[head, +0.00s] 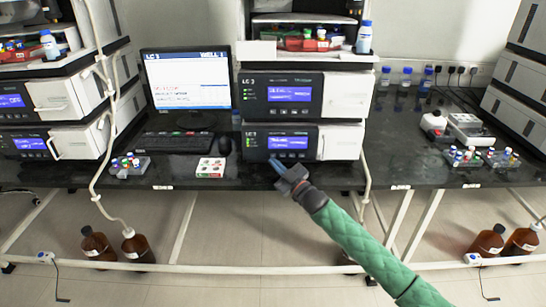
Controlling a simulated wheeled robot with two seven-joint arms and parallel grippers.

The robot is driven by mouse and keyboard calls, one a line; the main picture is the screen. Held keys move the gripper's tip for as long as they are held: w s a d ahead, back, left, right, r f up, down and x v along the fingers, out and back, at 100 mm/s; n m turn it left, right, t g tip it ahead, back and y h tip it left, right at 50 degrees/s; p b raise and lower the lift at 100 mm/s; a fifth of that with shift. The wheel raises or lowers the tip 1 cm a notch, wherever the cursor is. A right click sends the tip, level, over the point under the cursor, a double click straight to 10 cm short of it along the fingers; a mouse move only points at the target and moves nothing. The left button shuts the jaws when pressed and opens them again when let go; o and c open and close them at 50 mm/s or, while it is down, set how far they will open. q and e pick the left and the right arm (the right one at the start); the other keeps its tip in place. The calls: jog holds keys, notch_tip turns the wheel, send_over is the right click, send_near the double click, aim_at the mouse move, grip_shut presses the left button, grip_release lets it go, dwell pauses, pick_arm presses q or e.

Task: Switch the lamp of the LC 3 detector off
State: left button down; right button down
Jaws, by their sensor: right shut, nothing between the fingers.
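The LC 3 column stack stands on the dark bench in the middle. Its upper module (335,98), with the "LC 3" label at its top left, has a lit blue display (289,94). The lower module (338,143) also has a lit blue display (288,142), with small indicators to its left; I cannot read which module is the detector. My right gripper (276,164), on a green-sleeved arm from the lower right, is shut and empty. Its tips overlap the lower front of the lower module, below the display; I cannot tell whether they touch it. My left gripper is not in view.
A monitor (187,80), keyboard (179,142) and mouse (224,146) stand left of the stack. Brown bottles (97,244) stand on the floor.

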jog(key=shift+w, duration=0.2)
jog(key=shift+w, duration=0.2)
jog(key=shift+w, duration=0.45)
dwell(1.3)
jog(key=shift+s, duration=0.2)
jog(key=shift+s+f, duration=0.1)
jog(key=shift+s, duration=0.5)
